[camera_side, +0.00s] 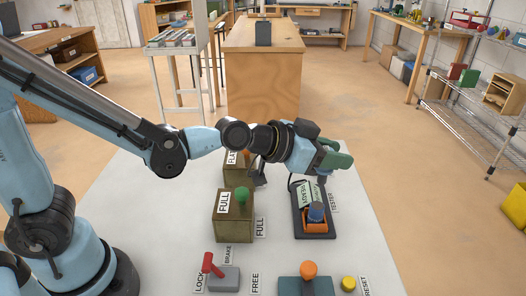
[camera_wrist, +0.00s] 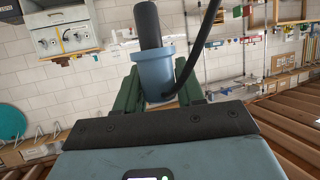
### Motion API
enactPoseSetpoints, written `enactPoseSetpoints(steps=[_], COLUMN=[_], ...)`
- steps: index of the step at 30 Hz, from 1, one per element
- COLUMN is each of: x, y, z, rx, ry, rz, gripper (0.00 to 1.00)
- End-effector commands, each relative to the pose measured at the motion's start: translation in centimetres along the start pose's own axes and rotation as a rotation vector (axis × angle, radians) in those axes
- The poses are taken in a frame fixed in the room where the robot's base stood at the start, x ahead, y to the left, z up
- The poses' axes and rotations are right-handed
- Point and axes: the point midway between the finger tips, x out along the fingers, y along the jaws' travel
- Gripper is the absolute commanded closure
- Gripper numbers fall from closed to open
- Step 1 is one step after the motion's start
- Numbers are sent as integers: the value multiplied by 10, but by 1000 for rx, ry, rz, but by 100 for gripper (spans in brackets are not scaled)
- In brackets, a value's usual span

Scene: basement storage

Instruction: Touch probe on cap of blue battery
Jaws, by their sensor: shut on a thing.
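My gripper (camera_side: 338,160) reaches to the right over the tester, its green fingers closed. In the wrist view my gripper (camera_wrist: 160,88) is shut on the probe (camera_wrist: 157,72), which has a blue-grey flanged collar, a black shaft and a black cable. In the side view the probe cannot be made out apart from the gripper. A blue cylinder with a darker top, which looks like the blue battery (camera_side: 316,211), stands upright in an orange cradle (camera_side: 315,227) on the dark tester (camera_side: 301,213). The gripper is above and behind it, apart from it.
Olive boxes, one labelled FULL (camera_side: 235,226) with a green-topped piece, stand left of the tester. A red lever (camera_side: 209,264), an orange knob (camera_side: 309,268) and a yellow button (camera_side: 348,283) sit in front. The white table (camera_side: 165,215) is clear at left.

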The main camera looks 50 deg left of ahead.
Motion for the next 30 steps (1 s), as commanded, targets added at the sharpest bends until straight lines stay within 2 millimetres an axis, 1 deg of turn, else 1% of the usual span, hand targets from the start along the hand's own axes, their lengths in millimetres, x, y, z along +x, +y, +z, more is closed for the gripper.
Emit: enactPoseSetpoints(steps=[9, 15, 21, 30], x=[12, 19, 21, 21], y=[0, 0, 0, 0], z=[28, 43, 50, 50], rx=[0, -1, -1, -1], ry=[0, 0, 0, 0], rz=[0, 0, 0, 0], gripper=[92, 92, 92, 92])
